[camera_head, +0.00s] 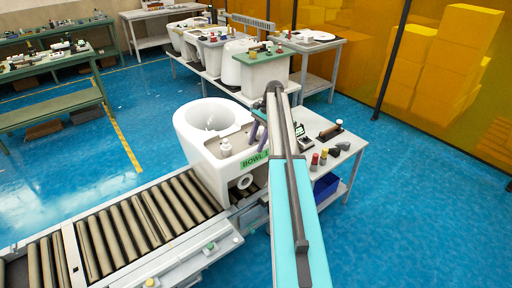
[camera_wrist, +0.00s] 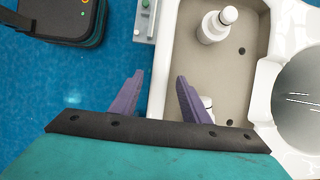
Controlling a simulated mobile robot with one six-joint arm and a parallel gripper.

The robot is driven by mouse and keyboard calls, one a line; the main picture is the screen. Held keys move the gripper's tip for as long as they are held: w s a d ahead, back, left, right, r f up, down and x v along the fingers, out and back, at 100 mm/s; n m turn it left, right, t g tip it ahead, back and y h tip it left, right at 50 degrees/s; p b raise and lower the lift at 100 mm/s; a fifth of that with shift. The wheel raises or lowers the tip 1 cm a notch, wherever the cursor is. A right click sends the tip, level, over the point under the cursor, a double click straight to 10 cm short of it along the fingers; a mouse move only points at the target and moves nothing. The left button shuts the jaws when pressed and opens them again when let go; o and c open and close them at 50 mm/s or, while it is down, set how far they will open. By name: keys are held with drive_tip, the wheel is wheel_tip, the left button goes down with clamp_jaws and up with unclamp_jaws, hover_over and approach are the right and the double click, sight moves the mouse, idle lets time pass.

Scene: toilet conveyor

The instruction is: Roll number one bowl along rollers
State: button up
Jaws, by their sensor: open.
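The white toilet bowl (camera_head: 190,125) with a green "BOWL 1" label (camera_head: 254,160) stands upright at the far end of the roller conveyor (camera_head: 120,232). In the wrist view the bowl (camera_wrist: 283,20) fills the right side. My gripper (camera_head: 258,132) is at the bowl's right rear in the head view, partly hidden by my arm. In the wrist view my gripper (camera_wrist: 160,76) is open, its purple fingers apart. The bowl's side wall shows between them; I cannot tell whether they touch it.
A grey table (camera_head: 345,150) with small items stands right of the bowl. More bowls (camera_head: 207,45) stand on a bench behind. The near rollers are bare. Blue floor is open at left.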

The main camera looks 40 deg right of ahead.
drive_tip(key=p+v, duration=0.1)
drive_tip(key=v, duration=1)
drive_tip(key=shift+d+r, duration=0.25)
drive_tip(key=shift+r, duration=0.05)
drive_tip(key=shift+s, duration=0.1)
drive_tip(key=s+r+p, duration=0.3)
drive_tip(key=s+p, duration=0.2)
drive_tip(key=s, duration=1.3)
drive_tip(key=shift+p, duration=0.3)
drive_tip(key=shift+d, duration=0.15)
